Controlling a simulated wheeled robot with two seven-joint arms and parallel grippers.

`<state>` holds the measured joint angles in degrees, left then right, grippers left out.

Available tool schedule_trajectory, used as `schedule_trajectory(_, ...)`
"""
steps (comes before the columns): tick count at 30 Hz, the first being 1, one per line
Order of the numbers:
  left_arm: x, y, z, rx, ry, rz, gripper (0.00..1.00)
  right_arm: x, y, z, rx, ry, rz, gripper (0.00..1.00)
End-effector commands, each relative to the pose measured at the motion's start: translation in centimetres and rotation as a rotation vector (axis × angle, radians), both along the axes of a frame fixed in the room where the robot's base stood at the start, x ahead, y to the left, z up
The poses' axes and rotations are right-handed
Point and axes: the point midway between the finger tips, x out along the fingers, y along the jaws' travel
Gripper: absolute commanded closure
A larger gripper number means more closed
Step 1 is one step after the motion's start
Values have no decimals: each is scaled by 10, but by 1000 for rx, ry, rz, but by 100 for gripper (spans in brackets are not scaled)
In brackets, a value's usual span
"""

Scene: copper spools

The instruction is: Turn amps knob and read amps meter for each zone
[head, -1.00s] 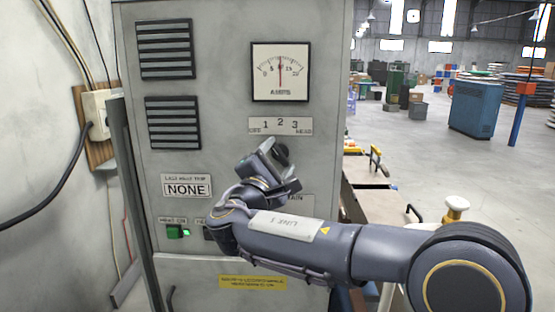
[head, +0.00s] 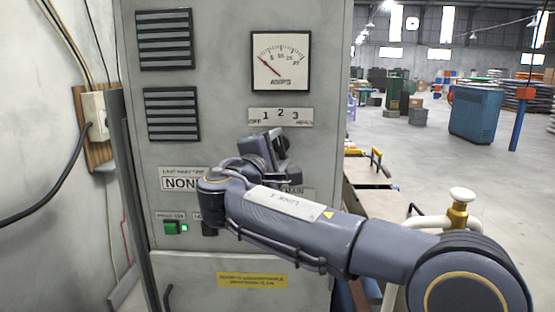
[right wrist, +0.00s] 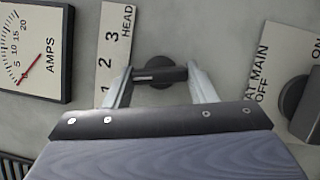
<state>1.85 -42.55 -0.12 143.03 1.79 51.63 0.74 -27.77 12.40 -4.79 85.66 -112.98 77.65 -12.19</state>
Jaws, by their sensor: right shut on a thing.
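The amps meter (head: 281,60) is a white square dial high on the grey panel. My right gripper (right wrist: 160,82) is shut on the black amps knob (right wrist: 155,66), one finger each side. The knob's light mark faces the plate; its exact setting is unclear. My left gripper is out of view.
A second black knob (right wrist: 312,105) marked heat main sits beside the gripper. A green lit button (head: 171,228) is lower left on the panel. Vents (head: 166,39) are at upper left. A bench and brass-coloured post (head: 459,211) stand at right.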

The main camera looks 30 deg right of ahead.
Motion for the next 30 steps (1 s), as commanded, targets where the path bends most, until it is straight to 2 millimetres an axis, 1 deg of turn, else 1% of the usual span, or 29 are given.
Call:
schedule_trajectory(1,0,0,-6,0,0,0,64,0,0,-3,32,-18,0,72)
schedule_trajectory(3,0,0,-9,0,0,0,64,0,1,-3,70,-42,0,72)
schedule_trajectory(12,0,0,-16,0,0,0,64,0,0,-1,187,-110,-1,72)
schedule_trajectory(29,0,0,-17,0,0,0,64,0,0,0,217,-128,-1,72)
schedule_trajectory(30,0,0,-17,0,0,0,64,0,0,0,217,-128,-1,46)
